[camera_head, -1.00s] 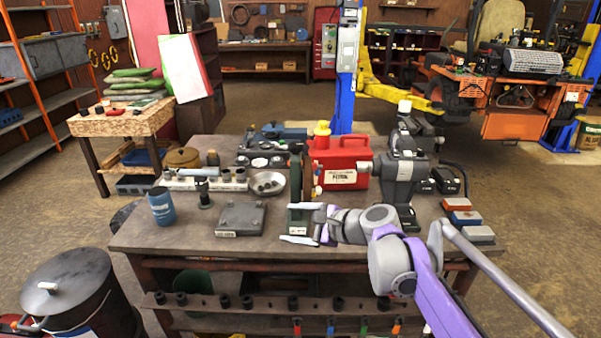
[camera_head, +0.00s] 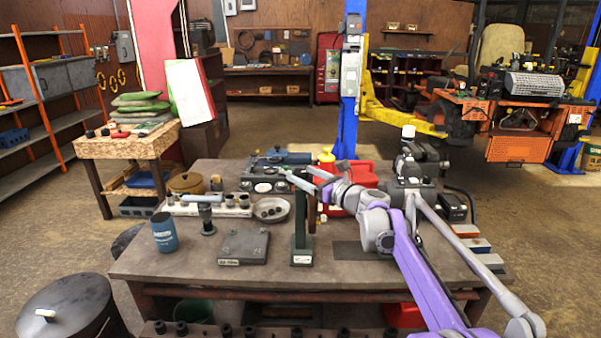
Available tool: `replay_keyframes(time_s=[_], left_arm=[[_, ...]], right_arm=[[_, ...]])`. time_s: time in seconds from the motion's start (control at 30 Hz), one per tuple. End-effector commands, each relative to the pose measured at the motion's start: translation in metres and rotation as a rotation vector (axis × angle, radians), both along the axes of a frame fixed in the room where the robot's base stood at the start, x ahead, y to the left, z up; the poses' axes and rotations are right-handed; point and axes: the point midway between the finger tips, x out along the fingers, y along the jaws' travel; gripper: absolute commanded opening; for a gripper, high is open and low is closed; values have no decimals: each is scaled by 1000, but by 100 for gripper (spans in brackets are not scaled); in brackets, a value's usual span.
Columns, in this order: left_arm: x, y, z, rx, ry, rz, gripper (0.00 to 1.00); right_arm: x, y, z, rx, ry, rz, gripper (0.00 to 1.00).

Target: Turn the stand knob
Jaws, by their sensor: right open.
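A dark green upright stand (camera_head: 301,232) rises from the bench, with a small label at the foot of its post. My right gripper (camera_head: 304,177) reaches in from the right at the top of the post. Its two fingers are spread apart and point left, and they overlap the stand's top in the picture. I cannot tell whether they touch it. The stand's knob cannot be made out; the fingers may cover it. My left gripper is not in view.
A red fuel can (camera_head: 362,174) stands behind my right gripper. A metal dish (camera_head: 271,209), a grey flat block (camera_head: 243,246) and a blue cup (camera_head: 165,232) sit left of the stand. The bench front (camera_head: 200,273) is clear.

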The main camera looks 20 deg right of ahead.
Motion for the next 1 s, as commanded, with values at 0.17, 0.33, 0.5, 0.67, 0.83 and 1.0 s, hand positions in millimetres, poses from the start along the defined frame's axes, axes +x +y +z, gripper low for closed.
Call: replay_keyframes(time_s=[0.17, 0.33, 0.5, 0.67, 0.83, 1.0], left_arm=[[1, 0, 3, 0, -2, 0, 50], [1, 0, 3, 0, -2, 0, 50], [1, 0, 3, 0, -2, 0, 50], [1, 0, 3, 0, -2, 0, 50], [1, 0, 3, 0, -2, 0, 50], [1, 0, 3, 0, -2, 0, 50]], right_arm=[[16, 6, 0, -1, 0, 0, 81], [19, 7, 0, -1, 1, 0, 81], [19, 7, 0, -1, 1, 0, 79], [19, 6, 0, -1, 1, 0, 50], [19, 6, 0, -1, 1, 0, 19], [19, 6, 0, -1, 1, 0, 0]])
